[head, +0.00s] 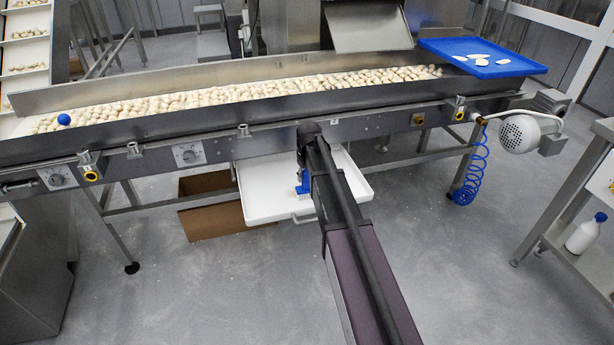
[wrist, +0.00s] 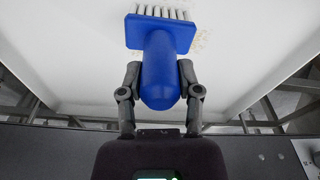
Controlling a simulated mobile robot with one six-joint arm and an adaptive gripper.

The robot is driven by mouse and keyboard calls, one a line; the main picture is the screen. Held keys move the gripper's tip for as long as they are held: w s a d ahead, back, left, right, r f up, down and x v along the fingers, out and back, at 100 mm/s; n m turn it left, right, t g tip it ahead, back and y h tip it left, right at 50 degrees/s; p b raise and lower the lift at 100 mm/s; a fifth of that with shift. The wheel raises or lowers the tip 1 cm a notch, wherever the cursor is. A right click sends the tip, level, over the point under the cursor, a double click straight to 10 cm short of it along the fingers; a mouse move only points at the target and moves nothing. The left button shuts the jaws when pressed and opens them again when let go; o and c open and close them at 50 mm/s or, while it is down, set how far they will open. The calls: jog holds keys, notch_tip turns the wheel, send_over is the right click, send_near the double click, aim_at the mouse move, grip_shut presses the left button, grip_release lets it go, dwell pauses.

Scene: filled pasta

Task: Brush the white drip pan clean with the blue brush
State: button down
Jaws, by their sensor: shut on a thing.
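The white drip pan (head: 262,190) sits under the conveyor, and its floor (wrist: 75,50) fills much of the wrist view. The blue brush (wrist: 160,65) is in my gripper (wrist: 160,88), its handle between the two fingers and its pale bristles pointing away over the pan. In the head view a bit of the blue brush (head: 303,181) shows beside my arm, which hides most of the gripper. Brownish specks (wrist: 202,40) lie on the pan just right of the brush head. I cannot tell whether the bristles touch the pan.
The conveyor (head: 220,118) full of pasta runs above the pan. A cardboard box (head: 205,215) stands on the floor behind and left of the pan. A blue tray (head: 520,66) with a few pale pieces is at the right end. A coiled blue hose (head: 472,170) hangs at right.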

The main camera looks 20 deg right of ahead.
jog(key=shift+a+f, duration=0.1)
jog(key=shift+a, duration=1.65)
jog(key=shift+a, duration=0.15)
jog(key=shift+a, duration=1.6)
jog(key=shift+w, duration=0.7)
jog(key=shift+d, duration=0.15)
jog(key=shift+d, duration=1.65)
